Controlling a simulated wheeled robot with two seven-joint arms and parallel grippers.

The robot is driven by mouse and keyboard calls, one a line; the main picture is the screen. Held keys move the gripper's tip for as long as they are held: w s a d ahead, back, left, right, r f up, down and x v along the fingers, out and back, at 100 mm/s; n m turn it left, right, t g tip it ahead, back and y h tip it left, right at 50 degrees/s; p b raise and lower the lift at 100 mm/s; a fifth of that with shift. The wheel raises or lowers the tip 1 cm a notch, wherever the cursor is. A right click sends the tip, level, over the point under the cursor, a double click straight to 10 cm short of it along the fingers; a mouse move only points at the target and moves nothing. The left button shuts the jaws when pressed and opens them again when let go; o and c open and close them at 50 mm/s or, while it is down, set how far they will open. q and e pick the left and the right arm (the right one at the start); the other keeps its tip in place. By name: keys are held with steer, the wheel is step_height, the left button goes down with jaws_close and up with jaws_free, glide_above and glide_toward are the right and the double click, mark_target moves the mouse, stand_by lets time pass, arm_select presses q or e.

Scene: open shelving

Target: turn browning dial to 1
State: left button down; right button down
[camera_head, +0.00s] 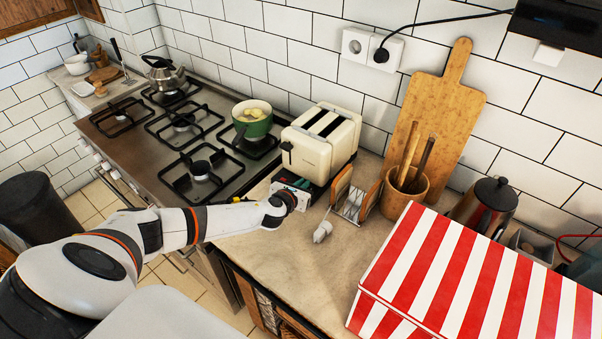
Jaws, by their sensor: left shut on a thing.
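The cream toaster (323,138) stands on the counter by the tiled wall, just right of the stove. It has two long slots on top and a dark lever on its left end. My left arm comes in from the left across the counter's front. My left gripper (297,184) is at the toaster's lower front, shut on the browning dial. The dial and the fingertips are too small and too covered to make out, so the dial's setting cannot be read. My right gripper is not in view.
A toast rack (352,203) stands close right of the gripper, with a small white object (322,231) before it. A wooden utensil pot (404,194) and red-striped box (470,283) are further right. A green pot (252,122) sits on the stove.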

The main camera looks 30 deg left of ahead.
arm_select(q)
steer(key=n+y, duration=0.1)
steer(key=n+y+p, duration=0.1)
steer(key=d+n+g+y, duration=0.1)
steer(key=shift+s+f+p, duration=0.15)
steer(key=shift+f+p, duration=0.1)
steer(key=shift+p, duration=0.1)
steer(key=n+g+y, duration=0.1)
steer(key=n+y, duration=0.1)
steer(key=shift+f+y, duration=0.15)
steer(key=shift+y, duration=0.15)
steer(key=shift+n+g+y, duration=0.8)
steer(key=shift+n+y, duration=0.2)
steer(key=shift+n, duration=0.1)
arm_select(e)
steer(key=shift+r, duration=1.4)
arm_select(q)
steer(key=shift+d, duration=0.1)
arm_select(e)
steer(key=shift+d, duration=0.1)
arm_select(q)
steer(key=c, duration=1.5)
jaws_free()
steer(key=shift+w, duration=0.25)
steer(key=shift+w+r, duration=0.1)
steer(key=shift+r, duration=0.1)
steer(key=shift+a+r, duration=0.1)
steer(key=shift+a, duration=0.1)
